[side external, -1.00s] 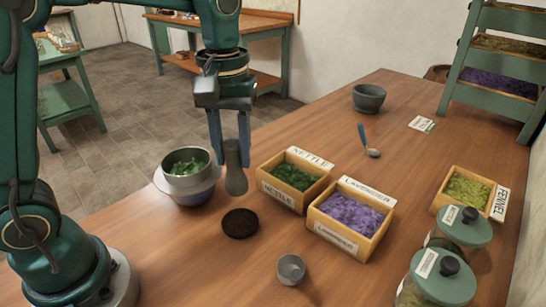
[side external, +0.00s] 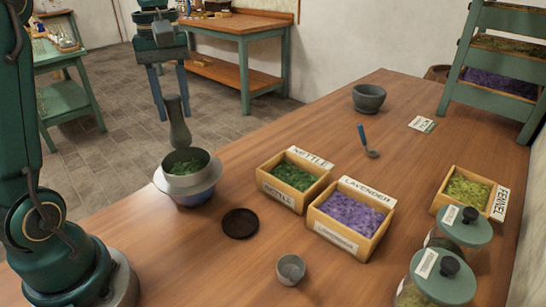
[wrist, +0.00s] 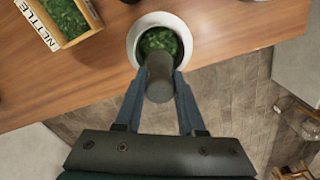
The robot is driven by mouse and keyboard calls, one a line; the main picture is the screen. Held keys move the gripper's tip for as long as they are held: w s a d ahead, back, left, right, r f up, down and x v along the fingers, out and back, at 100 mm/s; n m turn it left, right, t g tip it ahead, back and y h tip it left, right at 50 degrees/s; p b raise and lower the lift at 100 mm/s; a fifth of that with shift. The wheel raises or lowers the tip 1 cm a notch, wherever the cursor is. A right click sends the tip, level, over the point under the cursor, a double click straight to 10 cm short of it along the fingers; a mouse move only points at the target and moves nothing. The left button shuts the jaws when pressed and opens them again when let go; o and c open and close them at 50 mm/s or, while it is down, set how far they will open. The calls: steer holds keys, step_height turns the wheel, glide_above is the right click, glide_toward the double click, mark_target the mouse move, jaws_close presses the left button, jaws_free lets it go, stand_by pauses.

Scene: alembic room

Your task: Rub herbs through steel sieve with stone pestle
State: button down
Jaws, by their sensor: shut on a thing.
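My gripper (side external: 175,105) is shut on the grey stone pestle (side external: 179,127). The pestle is close to upright, its wide end down, above the sieve in the side view. In the wrist view, the pestle (wrist: 159,78) is between my fingers and overlaps the sieve's near rim. I cannot tell whether it touches the herbs.
A dark round mat (side external: 240,223) and a small grey cup (side external: 290,269) are in front. Nettle (side external: 283,195) and lavender (side external: 325,232) boxes stand to the right. A stone mortar (side external: 369,98), a blue-handled spoon (side external: 371,153), a fennel box (side external: 440,198) and lidded jars (side external: 466,228) stand farther right.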

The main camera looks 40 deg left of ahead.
mark_target(181, 140)
steer(key=shift+f, duration=3.5)
steer(key=shift+f, duration=0.4)
